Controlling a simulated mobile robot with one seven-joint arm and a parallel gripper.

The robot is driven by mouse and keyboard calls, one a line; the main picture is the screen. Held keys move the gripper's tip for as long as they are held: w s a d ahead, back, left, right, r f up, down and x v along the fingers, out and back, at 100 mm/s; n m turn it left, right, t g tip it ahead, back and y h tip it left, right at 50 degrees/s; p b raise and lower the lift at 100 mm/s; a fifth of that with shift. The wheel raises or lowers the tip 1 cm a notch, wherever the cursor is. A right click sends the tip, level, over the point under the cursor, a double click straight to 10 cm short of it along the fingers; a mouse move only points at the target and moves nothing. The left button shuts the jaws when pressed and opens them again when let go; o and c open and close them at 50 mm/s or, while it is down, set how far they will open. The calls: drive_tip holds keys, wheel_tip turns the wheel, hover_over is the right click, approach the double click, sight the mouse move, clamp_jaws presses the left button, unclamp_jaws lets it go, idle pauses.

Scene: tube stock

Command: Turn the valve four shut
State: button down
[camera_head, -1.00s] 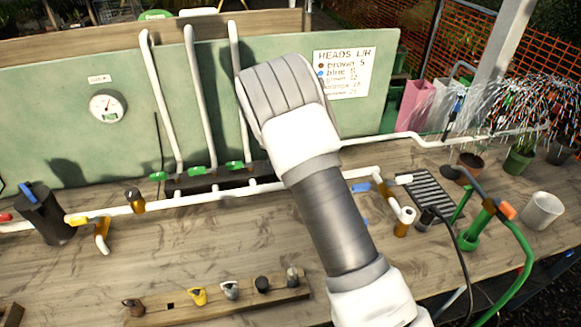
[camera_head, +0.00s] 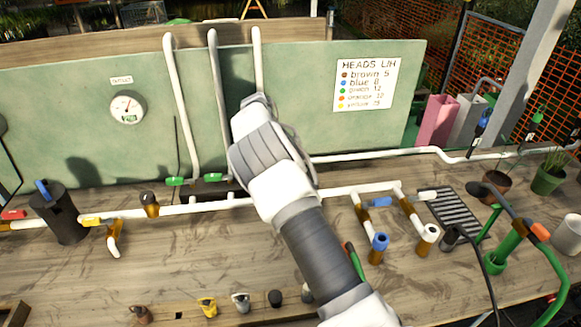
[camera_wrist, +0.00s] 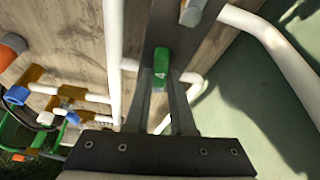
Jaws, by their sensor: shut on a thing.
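The board carries several valves, and no number on them is readable to me. Two green valve levers show at the foot of the upright pipes in the head view, one left (camera_head: 175,181) and one right (camera_head: 218,178). My gripper (camera_wrist: 161,80) is hidden behind my arm in the head view. In the wrist view its two fingers are closed on a green valve lever (camera_wrist: 161,62) beside a white pipe. I cannot tell from the frames which way that lever is turned. Its place in the head view is covered by my arm.
A gauge (camera_head: 127,107) and a heads list (camera_head: 366,84) hang on the green board. A rack of fittings (camera_head: 178,315) lies in front.

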drive_tip(key=shift+w+a+m+g, duration=0.15)
drive_tip(key=shift+w+m+g, duration=0.3)
drive_tip(key=shift+m, duration=0.65)
drive_tip(key=c, duration=0.8)
unclamp_jaws()
drive_tip(key=shift+o, duration=0.2)
drive_tip(key=p+v, duration=0.6)
drive_tip(key=v, duration=1.1)
drive_tip(key=shift+r+p, duration=0.2)
drive_tip(key=shift+p, duration=0.2)
